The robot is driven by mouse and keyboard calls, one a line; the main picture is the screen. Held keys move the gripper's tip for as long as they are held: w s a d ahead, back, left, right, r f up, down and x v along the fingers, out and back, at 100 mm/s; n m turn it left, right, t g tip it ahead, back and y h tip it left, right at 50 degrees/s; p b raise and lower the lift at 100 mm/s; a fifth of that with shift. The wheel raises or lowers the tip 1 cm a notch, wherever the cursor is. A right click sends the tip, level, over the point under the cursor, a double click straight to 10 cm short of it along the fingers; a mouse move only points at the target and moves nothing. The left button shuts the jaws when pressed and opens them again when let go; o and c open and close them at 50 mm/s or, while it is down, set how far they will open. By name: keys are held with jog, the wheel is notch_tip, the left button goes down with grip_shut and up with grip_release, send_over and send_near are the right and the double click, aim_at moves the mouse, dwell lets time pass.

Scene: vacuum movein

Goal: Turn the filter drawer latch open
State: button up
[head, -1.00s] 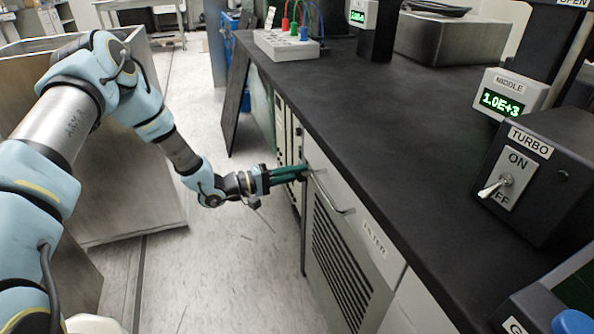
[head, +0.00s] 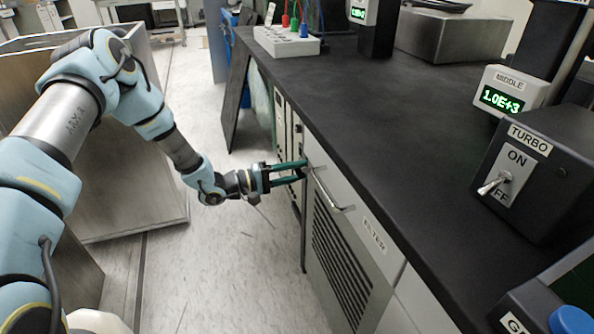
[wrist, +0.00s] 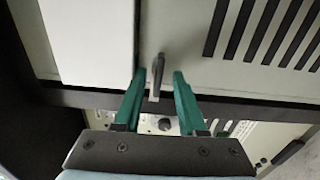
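The filter drawer (head: 350,208) is the pale front under the black counter, with a FILTER label (head: 374,234) and a bar handle (head: 334,197). In the wrist view a small dark grey latch (wrist: 158,72) stands out from the pale cabinet front. My gripper (head: 304,170) has two green fingers, spread apart at the far end of the drawer. In the wrist view my gripper (wrist: 159,78) is open with the latch between its fingertips, nearer the left one. Gaps show on both sides, so it is not gripped. The latch is hard to make out in the head view.
A slotted vent panel (head: 338,262) lies below the drawer. The black counter (head: 400,120) overhangs above, with a TURBO switch box (head: 535,175) and a MIDDLE readout (head: 508,93) on it. A large open metal box (head: 110,170) stands left. The floor between is clear.

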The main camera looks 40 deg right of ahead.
jog(key=shift+r, duration=0.1)
jog(key=v, duration=1.1)
jog(key=shift+s, duration=0.1)
